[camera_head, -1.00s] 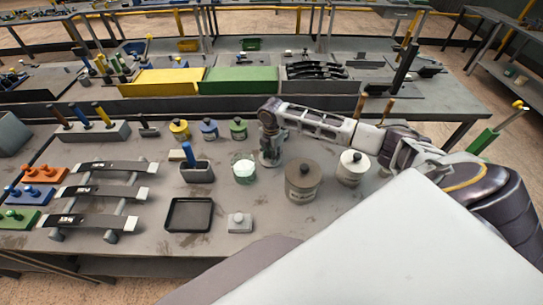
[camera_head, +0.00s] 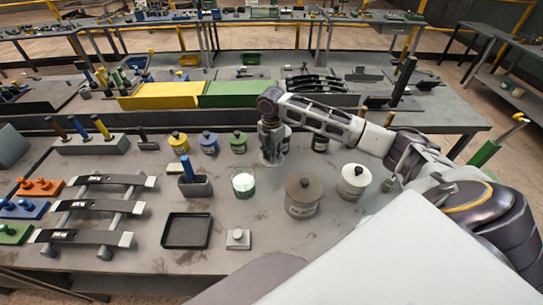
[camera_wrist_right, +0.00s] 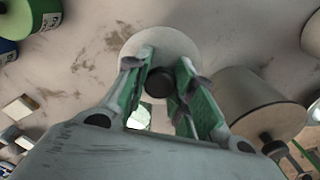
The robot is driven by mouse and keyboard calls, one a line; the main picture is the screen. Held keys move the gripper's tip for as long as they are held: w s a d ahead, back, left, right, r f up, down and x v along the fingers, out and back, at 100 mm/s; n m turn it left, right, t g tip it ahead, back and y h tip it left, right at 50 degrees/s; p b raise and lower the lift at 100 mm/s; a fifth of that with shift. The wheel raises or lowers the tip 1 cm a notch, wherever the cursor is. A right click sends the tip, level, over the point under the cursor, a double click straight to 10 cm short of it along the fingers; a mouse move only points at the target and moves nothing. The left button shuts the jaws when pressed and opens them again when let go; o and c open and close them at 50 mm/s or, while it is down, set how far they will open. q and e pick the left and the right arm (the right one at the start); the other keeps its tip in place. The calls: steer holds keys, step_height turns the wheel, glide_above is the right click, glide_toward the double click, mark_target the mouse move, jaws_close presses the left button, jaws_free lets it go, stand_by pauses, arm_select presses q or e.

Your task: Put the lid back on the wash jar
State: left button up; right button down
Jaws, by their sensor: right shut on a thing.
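My right gripper (camera_head: 271,150) is behind and slightly right of an open glass jar (camera_head: 243,184) with pale green-white contents, apparently the wash jar. In the right wrist view its green fingers (camera_wrist_right: 160,88) are shut on the dark knob (camera_wrist_right: 158,82) of a pale round lid (camera_wrist_right: 160,43). The lid is apart from the jar, whose edge shows below the knob in that view (camera_wrist_right: 139,118). The gripper mostly hides the lid in the head view; I cannot tell its exact height above the table. My left gripper is not in view.
A large brown lidded jar (camera_head: 303,196) and a white lidded jar (camera_head: 355,182) stand to the right. Yellow (camera_head: 179,144), blue (camera_head: 209,143) and green (camera_head: 238,142) jars stand behind left. A black tray (camera_head: 187,231) and a small grey knobbed block (camera_head: 238,239) are in front.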

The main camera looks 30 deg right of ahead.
steer(key=shift+r+p, duration=0.3)
stand_by(0.4)
